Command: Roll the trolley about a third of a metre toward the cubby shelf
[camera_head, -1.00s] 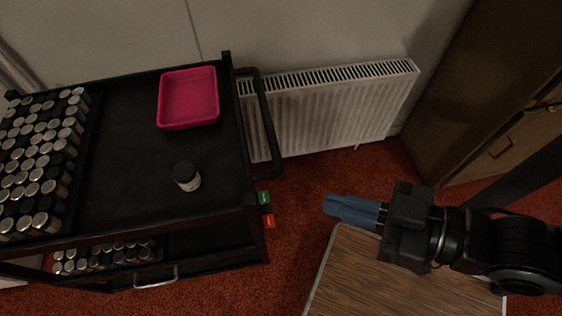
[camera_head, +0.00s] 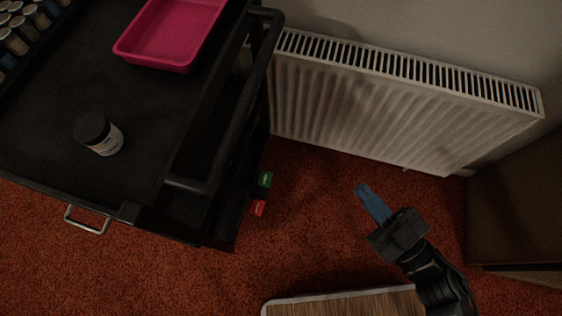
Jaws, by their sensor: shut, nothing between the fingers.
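The black trolley (camera_head: 60,140) stands at the left of the head view, with a tubular push handle (camera_head: 243,105) on its right end. A pink tray (camera_head: 172,32) and a small dark-capped jar (camera_head: 97,133) stand on its top, with several more jars at the far left corner. My gripper (camera_head: 368,198) is to the right of the handle, clearly apart from it, above the red carpet. Its blue fingers are together and hold nothing. I cannot make out a cubby shelf in this view.
A white radiator (camera_head: 375,100) runs along the wall behind. A brown cabinet (camera_head: 515,215) stands at the right. A wood-grain surface (camera_head: 345,302) lies at the bottom edge. Green and red tags (camera_head: 262,190) are by the trolley's right side.

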